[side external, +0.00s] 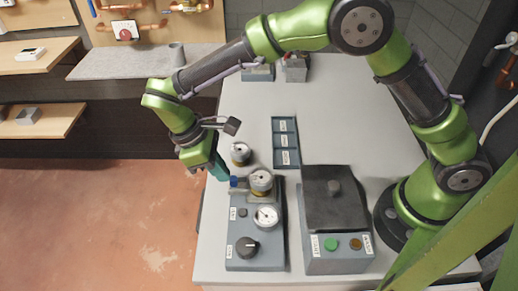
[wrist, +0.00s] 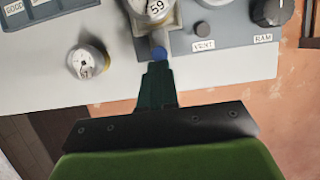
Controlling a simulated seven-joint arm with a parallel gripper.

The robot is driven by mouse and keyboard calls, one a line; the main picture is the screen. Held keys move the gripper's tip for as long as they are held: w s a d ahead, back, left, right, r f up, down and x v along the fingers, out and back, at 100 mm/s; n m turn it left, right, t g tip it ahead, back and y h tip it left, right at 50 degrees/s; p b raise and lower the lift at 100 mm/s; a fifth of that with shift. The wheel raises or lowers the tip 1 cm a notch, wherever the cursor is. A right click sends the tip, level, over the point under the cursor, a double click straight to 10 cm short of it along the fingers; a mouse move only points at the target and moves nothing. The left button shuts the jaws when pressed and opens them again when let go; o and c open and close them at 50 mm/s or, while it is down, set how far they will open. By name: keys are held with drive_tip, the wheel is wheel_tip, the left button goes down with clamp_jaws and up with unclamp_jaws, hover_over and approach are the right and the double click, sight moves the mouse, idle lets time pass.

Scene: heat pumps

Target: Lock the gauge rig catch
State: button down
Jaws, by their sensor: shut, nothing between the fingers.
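The gauge rig (side external: 270,245) is a grey-blue box near the front of the table, with a black knob, a gauge (side external: 266,215) on its face and another gauge (side external: 261,180) seated at its far end. It also shows in the wrist view (wrist: 225,62), with VENT and RAM labels. A small blue piece, apparently the catch (side external: 233,182), sits by the seated gauge; in the wrist view the catch (wrist: 158,53) lies just beyond my fingertips. My gripper (side external: 224,177) is shut and empty, its dark green fingers (wrist: 157,68) close to the catch. I cannot tell whether they touch.
A loose gauge (side external: 240,153) stands on the table (side external: 245,105) beyond the rig. A dark-lidded box (side external: 335,262) with green and amber buttons stands right of the rig. The floor is open left of the table.

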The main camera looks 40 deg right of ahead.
drive_tip(key=shift+s+d, duration=0.8)
drive_tip(key=shift+f, duration=0.1)
drive_tip(key=w+a+r, duration=0.7)
drive_tip(key=r, duration=0.3)
drive_tip(key=shift+s+d+f, duration=0.85)
drive_tip(key=shift+s+f, duration=0.05)
drive_tip(key=shift+f, duration=0.7)
drive_tip(key=shift+s+d+f, duration=0.9)
drive_tip(key=shift+s+f, duration=0.05)
drive_tip(key=shift+f, duration=0.65)
drive_tip(key=shift+s+d+f, duration=0.85)
drive_tip(key=shift+s+f, duration=0.05)
drive_tip(key=shift+f, duration=0.7)
drive_tip(key=shift+s+d, duration=0.1)
